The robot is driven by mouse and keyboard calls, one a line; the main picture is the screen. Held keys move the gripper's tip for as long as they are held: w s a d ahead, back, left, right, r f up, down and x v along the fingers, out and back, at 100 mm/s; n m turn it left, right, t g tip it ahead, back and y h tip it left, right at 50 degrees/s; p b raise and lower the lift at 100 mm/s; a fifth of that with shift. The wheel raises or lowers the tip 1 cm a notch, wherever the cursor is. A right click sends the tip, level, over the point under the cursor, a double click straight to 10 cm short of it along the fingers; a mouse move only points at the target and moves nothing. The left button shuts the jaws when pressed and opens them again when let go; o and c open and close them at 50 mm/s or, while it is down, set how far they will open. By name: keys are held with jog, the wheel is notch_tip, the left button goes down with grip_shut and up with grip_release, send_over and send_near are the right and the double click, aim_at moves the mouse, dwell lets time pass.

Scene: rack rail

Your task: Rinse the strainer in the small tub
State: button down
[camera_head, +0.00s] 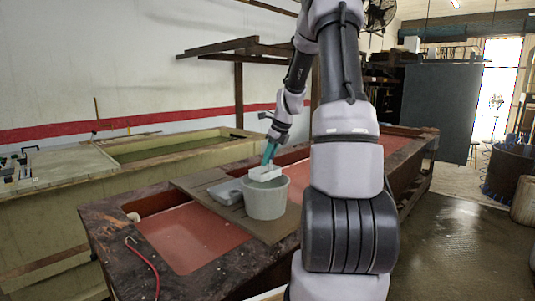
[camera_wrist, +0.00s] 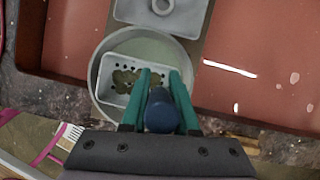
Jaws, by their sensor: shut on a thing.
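The strainer (camera_wrist: 108,82) is a pale rectangular basket with dark holes in its floor and brownish-green lumps inside. It also shows in the head view (camera_head: 265,174), at or just above the rim height of the small tub (camera_head: 265,202). The tub is round, pale grey, and holds greenish liquid; its rim shows in the wrist view (camera_wrist: 96,101). My gripper (camera_wrist: 160,82) has teal fingers closed around a dark blue round handle (camera_wrist: 160,115) of the strainer. In the head view, my gripper (camera_head: 268,154) is above the tub. Whether the strainer touches the liquid is unclear.
The tub stands on a brown board (camera_head: 190,181) across a trough of reddish liquid (camera_head: 190,236). A grey tray (camera_head: 227,190) sits left of the tub; a ring-shaped thing (camera_wrist: 163,5) lies in it. A red hose (camera_head: 146,262) hangs at the trough's near left corner.

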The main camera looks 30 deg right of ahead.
jog(key=shift+f, duration=4.1)
jog(key=shift+r, duration=0.1)
jog(key=shift+r, duration=0.45)
jog(key=shift+f, duration=0.1)
jog(key=shift+f, duration=0.4)
jog(key=shift+r, duration=4.25)
jog(key=shift+s, duration=0.1)
